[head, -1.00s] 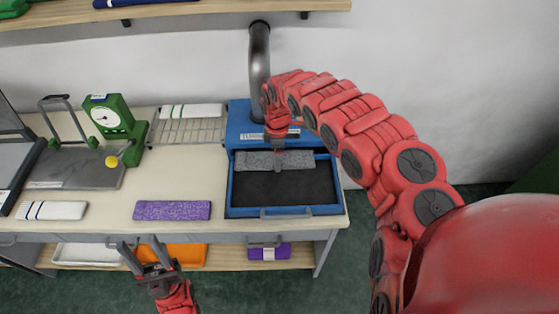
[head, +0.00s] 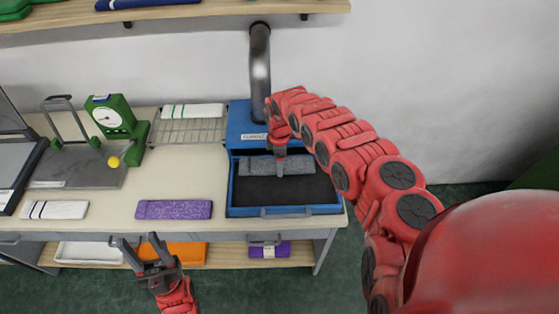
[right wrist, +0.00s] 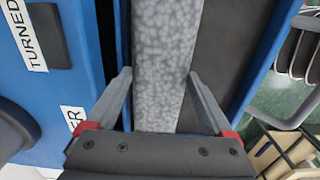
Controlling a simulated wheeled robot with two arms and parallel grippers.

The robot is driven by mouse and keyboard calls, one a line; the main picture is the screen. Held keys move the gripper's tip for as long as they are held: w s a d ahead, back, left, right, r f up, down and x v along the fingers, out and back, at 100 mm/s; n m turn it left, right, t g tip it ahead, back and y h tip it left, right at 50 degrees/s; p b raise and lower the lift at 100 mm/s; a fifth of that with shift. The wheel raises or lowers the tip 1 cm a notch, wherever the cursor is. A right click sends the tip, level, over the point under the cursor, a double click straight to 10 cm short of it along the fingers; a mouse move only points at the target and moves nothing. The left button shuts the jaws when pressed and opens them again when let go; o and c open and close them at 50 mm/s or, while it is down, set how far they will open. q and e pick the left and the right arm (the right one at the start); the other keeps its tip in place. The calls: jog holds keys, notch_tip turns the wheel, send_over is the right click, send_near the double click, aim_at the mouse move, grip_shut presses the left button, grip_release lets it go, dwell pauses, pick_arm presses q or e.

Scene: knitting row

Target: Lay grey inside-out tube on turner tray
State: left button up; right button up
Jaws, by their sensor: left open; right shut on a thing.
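The grey speckled tube (head: 256,167) lies level along the back part of the blue turner tray with a dark floor (head: 285,192). My right gripper (head: 280,168) comes down from above and is shut on the tube near its middle. In the right wrist view the tube (right wrist: 163,55) runs between my two fingers, over the dark tray floor (right wrist: 232,60). I cannot tell whether the tube touches the floor. My left gripper (head: 148,252) is open and empty in front of the table's front edge.
A purple tube (head: 174,209) and a white striped tube (head: 55,210) lie on the table. A wire rack (head: 188,130) holds a white tube (head: 192,110). A green dial device (head: 112,117) stands at the left. A grey pipe (head: 260,70) rises behind the blue machine (head: 243,125).

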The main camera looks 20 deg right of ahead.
jog(key=shift+f+b, duration=0.3)
jog(key=shift+f, duration=0.2)
jog(key=o, duration=1.1)
jog(key=shift+c, duration=0.2)
jog(key=shift+r+p, duration=0.75)
jog(key=shift+r, duration=0.05)
jog(key=shift+w+r+b, duration=0.1)
jog(key=shift+r+b, duration=0.05)
jog(key=shift+b, duration=0.15)
notch_tip(320, 180, up, 12)
jog(key=b, duration=0.3)
jog(key=shift+f, duration=0.25)
jog(key=shift+f, duration=0.1)
